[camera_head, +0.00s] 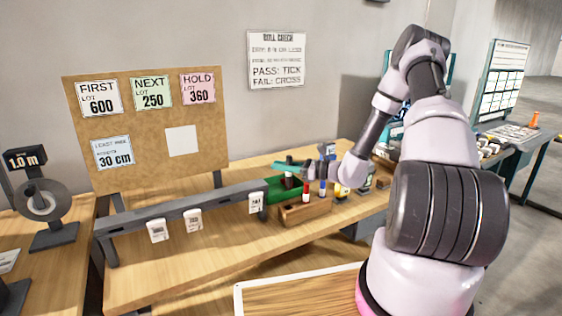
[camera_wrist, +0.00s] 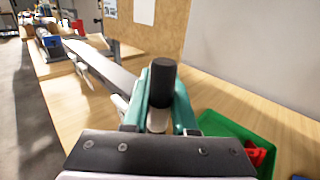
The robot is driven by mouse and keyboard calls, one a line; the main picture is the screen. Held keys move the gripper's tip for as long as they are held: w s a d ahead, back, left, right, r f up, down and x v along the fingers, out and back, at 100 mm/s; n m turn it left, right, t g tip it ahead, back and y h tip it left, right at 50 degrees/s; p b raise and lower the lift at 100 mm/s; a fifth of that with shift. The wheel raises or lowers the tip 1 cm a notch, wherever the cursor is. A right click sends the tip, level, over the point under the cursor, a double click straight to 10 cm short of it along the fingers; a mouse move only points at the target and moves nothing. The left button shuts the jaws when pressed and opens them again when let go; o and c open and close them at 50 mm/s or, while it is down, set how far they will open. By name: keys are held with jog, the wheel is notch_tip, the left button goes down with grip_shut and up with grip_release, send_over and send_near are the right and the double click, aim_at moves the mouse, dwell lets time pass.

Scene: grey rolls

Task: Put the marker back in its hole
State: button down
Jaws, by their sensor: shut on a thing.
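My gripper (camera_head: 290,167) has teal fingers and is above the bench, near the wooden marker block. In the wrist view my gripper (camera_wrist: 161,104) is shut on a marker with a black cap (camera_wrist: 163,82) and a pale body. The marker stands roughly upright between the fingers; its dark part (camera_head: 289,182) also shows in the head view. The wooden block (camera_head: 305,214) sits on the bench just right of and below the gripper. Red, blue and yellow markers stand in or by it. Its empty hole is too small to make out.
A green tray (camera_wrist: 228,127) with a red thing (camera_wrist: 256,152) lies close beside the gripper. A long grey rail (camera_head: 180,207) with white tags runs along the bench to the left. A pinboard (camera_head: 150,130) stands behind. The bench front is clear.

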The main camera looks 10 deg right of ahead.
jog(key=shift+m+t+h, duration=0.3)
jog(key=shift+t, duration=0.1)
jog(key=shift+f, duration=2.7)
jog(key=shift+f, duration=3.3)
jog(key=c, duration=0.6)
grip_release()
jog(key=shift+d, duration=0.15)
jog(key=v, duration=1)
jog(key=shift+s+d+f, duration=0.1)
jog(key=shift+d, duration=0.15)
